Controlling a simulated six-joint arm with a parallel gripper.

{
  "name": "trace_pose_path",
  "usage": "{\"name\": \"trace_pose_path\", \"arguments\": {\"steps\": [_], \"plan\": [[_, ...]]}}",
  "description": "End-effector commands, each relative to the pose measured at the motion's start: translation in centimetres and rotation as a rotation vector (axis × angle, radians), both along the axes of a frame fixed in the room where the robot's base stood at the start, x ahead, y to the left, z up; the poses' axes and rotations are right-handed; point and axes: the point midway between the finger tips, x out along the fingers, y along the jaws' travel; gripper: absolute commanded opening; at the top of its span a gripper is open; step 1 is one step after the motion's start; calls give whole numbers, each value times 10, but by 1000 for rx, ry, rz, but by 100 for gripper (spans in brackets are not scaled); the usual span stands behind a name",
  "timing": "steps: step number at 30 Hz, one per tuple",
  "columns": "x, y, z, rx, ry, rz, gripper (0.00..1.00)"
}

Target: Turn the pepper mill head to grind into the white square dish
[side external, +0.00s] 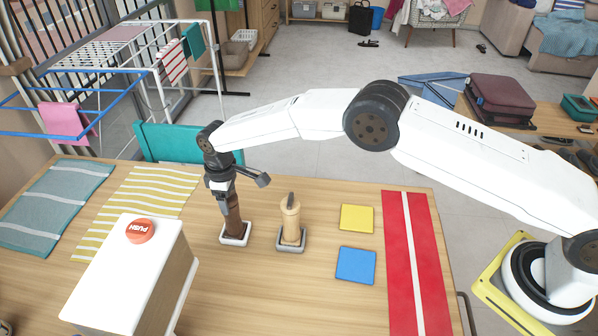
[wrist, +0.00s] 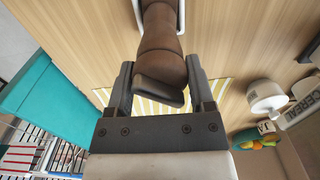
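A dark brown pepper mill (side external: 236,221) stands upright in the white square dish (side external: 231,242) on the table. My gripper (side external: 228,199) is at the top of this mill, pointing down. In the wrist view, the brown mill (wrist: 162,42) runs between the two fingers of my gripper (wrist: 160,74), one on each side of its head. The fingers appear to touch the head. White edges of the dish (wrist: 182,14) show beside the mill at the top. The inside of the dish is mostly hidden.
A light wooden mill (side external: 291,221) stands in a grey dish (side external: 290,247) close to the right. Yellow (side external: 357,218) and blue (side external: 355,265) squares and a red runner (side external: 405,262) lie further right. A white box with a red PUSH button (side external: 140,231) stands at front left.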

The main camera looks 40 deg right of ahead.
Motion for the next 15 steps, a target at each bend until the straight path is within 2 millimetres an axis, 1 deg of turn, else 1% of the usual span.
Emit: {"name": "trace_pose_path", "arguments": {"steps": [5,15], "plan": [[0,0,0,0,0,-38,36],[0,0,0,0,0,-285,36]]}}
